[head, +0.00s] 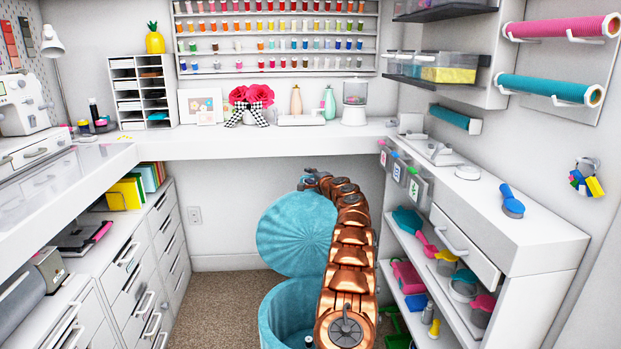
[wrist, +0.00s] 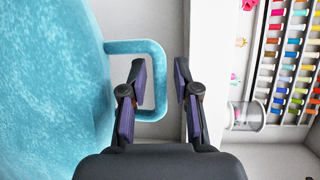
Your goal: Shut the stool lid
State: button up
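The round teal stool stands on the carpet in the head view, with its open base (head: 285,312) at the bottom. Its ribbed teal lid (head: 297,233) is raised, tilted up behind the base. In the wrist view the lid (wrist: 45,90) fills the left side, with a teal loop handle (wrist: 135,47) sticking out from its edge. My gripper (wrist: 160,64) is open, with its two fingers apart. The handle's outer bar appears between the fingers, with a gap to the right finger. In the head view my gripper (head: 311,182) is small at the lid's top edge, partly hidden by my arm.
A white desk (head: 250,142) runs along the back above the lid. White drawers (head: 130,265) stand left, and a shelf unit (head: 500,225) with small items stands right. Bare carpet (head: 222,290) lies left of the stool.

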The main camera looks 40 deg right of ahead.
grip_shut()
jog(key=shift+s+f, duration=0.1)
dwell(0.4)
